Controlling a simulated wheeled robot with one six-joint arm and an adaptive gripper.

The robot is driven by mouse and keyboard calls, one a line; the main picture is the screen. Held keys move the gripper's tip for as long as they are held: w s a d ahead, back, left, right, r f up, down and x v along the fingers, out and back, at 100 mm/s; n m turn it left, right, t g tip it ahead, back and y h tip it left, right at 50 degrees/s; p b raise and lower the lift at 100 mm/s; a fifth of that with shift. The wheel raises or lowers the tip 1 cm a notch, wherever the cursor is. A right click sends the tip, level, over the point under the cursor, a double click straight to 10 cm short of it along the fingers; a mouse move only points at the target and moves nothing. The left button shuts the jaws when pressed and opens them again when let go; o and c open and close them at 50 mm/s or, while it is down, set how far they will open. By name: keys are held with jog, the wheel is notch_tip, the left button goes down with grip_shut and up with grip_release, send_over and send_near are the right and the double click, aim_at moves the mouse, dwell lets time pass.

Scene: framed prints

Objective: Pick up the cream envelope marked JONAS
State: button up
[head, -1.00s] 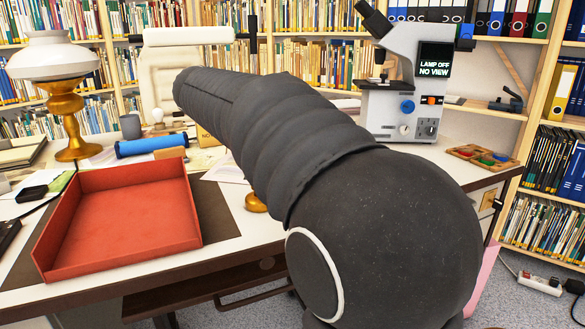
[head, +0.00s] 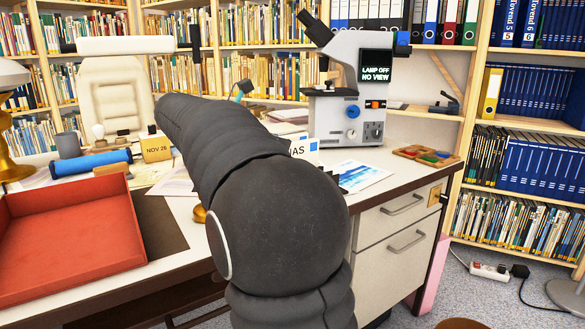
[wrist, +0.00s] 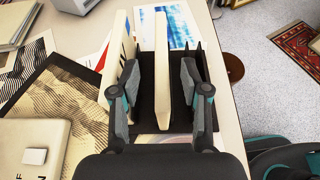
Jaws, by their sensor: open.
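In the head view a pale envelope (head: 304,148) with the letters NAS and a blue stamp shows partly behind my arm. In the wrist view my gripper (wrist: 160,72) is open over a black holder (wrist: 148,118). A cream envelope (wrist: 162,60) stands upright, edge-on, between the fingers, with a gap on both sides. A second cream upright piece (wrist: 117,55) stands just left of the left finger, with dark marks near it. I cannot read a name in the wrist view, so I cannot tell which piece is JONAS. The head view hides my gripper behind my arm.
A microscope (head: 346,105) stands behind the holder, and a blue print (head: 362,175) lies beside it. A red tray (head: 75,240) is at left. In the wrist view, the desk edge and floor (wrist: 258,75) are to the right.

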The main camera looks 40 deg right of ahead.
aim_at(293, 144)
jog(key=shift+r+b+x, duration=0.1)
jog(key=shift+b+x, duration=0.2)
jog(key=shift+x, duration=1)
jog(key=shift+r+b+x, duration=0.15)
jog(key=shift+b+x, duration=0.1)
jog(key=shift+x, duration=1.05)
jog(key=shift+s, duration=0.1)
grip_shut()
